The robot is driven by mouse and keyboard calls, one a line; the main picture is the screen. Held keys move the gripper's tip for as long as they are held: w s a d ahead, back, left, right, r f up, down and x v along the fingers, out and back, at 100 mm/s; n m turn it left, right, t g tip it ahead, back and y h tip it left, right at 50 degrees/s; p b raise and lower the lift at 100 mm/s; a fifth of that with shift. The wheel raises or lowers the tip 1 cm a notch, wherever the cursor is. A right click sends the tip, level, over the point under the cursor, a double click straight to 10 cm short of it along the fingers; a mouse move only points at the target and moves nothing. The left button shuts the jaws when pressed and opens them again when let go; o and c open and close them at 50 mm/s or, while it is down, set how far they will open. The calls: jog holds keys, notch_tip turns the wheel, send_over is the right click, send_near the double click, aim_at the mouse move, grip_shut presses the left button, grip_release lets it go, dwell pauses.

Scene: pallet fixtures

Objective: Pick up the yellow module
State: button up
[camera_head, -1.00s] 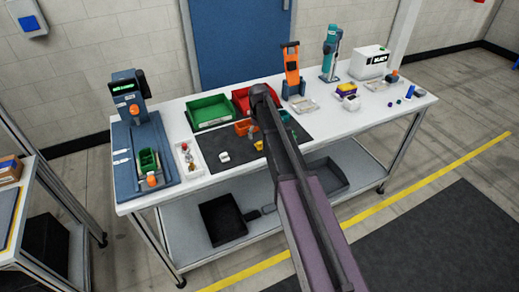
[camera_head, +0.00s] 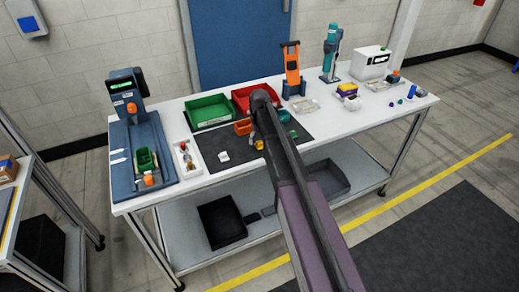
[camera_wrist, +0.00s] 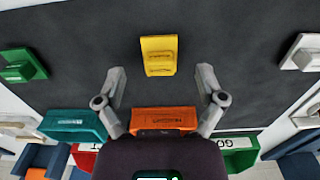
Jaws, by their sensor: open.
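The yellow module (camera_wrist: 159,55) lies on the dark mat (camera_wrist: 95,45), in the upper middle of the wrist view. In the head view the yellow module (camera_head: 259,145) is partly hidden by my arm. My gripper (camera_wrist: 161,76) is open and empty, its two fingers spread wide on either side below the module in the picture. The fingers appear apart from the module. In the head view my arm hides most of the gripper.
A white module (camera_wrist: 303,53) and a green module (camera_wrist: 22,66) lie on either side of the yellow one. An orange bin (camera_wrist: 163,120) and a teal part (camera_wrist: 75,124) are near my gripper. Green (camera_head: 208,111) and red (camera_head: 241,98) bins stand behind the mat.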

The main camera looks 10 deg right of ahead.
jog(key=shift+f+b, duration=0.8)
jog(key=shift+f, duration=0.35)
jog(key=c, duration=1.2)
